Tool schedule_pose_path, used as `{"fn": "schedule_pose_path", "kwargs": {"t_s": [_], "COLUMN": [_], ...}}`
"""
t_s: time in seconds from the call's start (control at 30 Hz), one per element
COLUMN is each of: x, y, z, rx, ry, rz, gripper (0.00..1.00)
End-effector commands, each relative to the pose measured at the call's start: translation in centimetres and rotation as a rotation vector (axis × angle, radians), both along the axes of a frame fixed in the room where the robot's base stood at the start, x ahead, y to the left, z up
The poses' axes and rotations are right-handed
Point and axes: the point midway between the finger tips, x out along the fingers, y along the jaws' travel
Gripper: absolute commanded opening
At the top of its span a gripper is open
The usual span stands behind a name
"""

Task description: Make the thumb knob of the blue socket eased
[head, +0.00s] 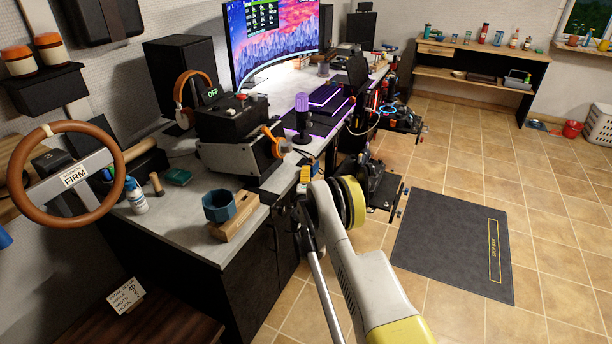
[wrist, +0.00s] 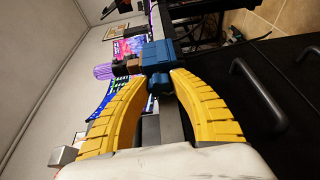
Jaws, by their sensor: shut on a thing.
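In the wrist view, a blue socket (wrist: 156,54) sits straight ahead of my gripper (wrist: 160,78), by the dark desk edge. Its small blue thumb knob (wrist: 158,84) is between the two yellow fingertips. The fingers are shut on the knob, and their tips reach close to the socket body. In the head view, my gripper (head: 309,173) is at the desk's front edge, partly hidden by my own wrist.
A blue hexagonal cup (head: 218,206) and a wooden block (head: 236,217) stand on the desk's near corner. A microphone (head: 302,115) and a black box marked OFF (head: 232,118) stand farther back. Black drawers with handles (wrist: 258,92) are close at right. A floor mat (head: 455,240) lies right.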

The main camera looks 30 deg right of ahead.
Motion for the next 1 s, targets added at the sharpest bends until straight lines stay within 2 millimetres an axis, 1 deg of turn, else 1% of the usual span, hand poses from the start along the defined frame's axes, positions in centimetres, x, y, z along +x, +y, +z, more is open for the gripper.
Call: {"fn": "schedule_pose_path", "kwargs": {"t_s": [0.5, 0.87, 0.9, 0.97, 1.0], "x": [0.05, 0.07, 0.07, 0.07, 0.06], "y": [-0.03, -0.03, -0.03, -0.03, -0.02], "z": [0.13, 0.13, 0.13, 0.12, 0.12], "rx": [-0.206, -0.223, -0.223, -0.223, -0.223], "ry": [0.267, 0.285, 0.285, 0.285, 0.285], "rz": [0.000, 0.001, 0.001, 0.001, 0.001], "gripper": [0.00, 0.00, 0.34, 0.51, 0.51]}}
